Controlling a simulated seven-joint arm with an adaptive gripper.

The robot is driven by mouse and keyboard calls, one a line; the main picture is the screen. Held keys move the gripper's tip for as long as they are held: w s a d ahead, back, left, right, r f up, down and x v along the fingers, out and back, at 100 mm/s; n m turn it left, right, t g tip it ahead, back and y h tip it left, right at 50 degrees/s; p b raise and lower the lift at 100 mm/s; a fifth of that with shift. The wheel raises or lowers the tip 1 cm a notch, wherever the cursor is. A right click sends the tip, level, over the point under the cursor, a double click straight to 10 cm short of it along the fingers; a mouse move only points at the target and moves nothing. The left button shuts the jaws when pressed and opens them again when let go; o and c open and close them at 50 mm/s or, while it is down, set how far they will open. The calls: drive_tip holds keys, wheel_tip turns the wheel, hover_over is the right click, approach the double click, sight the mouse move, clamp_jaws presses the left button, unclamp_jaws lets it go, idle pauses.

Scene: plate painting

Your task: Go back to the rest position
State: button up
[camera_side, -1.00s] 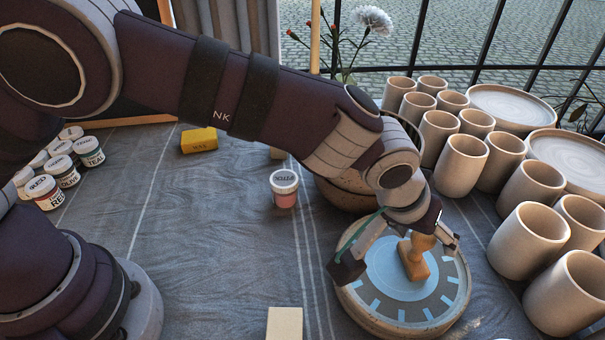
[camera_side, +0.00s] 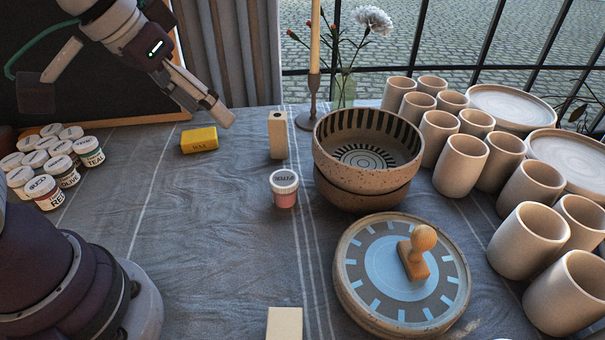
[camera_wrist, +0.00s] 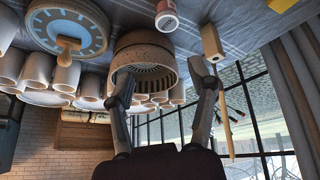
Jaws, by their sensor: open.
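My gripper (camera_side: 128,104) is raised at the upper left of the side view, its fingers spread wide with nothing between them. In the wrist view both fingers (camera_wrist: 163,76) show apart and empty. A wooden stamp (camera_side: 414,262) with a round knob stands on the plate (camera_side: 349,296), well away from my gripper. The plate has a pale blue centre and a ring of blue dashes on a grey band. The plate (camera_wrist: 37,32) and stamp (camera_wrist: 67,46) also show at the upper left of the wrist view.
Stacked bowls (camera_side: 365,180), a pink jar (camera_side: 284,188), a wooden block (camera_side: 277,135) and a candlestick (camera_side: 312,105) stand mid-table. A yellow block (camera_side: 199,140) lies below my gripper. Paint jars (camera_side: 89,152) are left; several cups (camera_side: 461,165) line the right. The middle-left cloth is clear.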

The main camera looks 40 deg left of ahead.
drive_tip(key=s+a+f, duration=0.1)
drive_tip(key=s+a, duration=0.3)
drive_tip(key=s, duration=0.1)
drive_tip(key=shift+f+y, duration=0.3)
drive_tip(key=shift+y, duration=0.1)
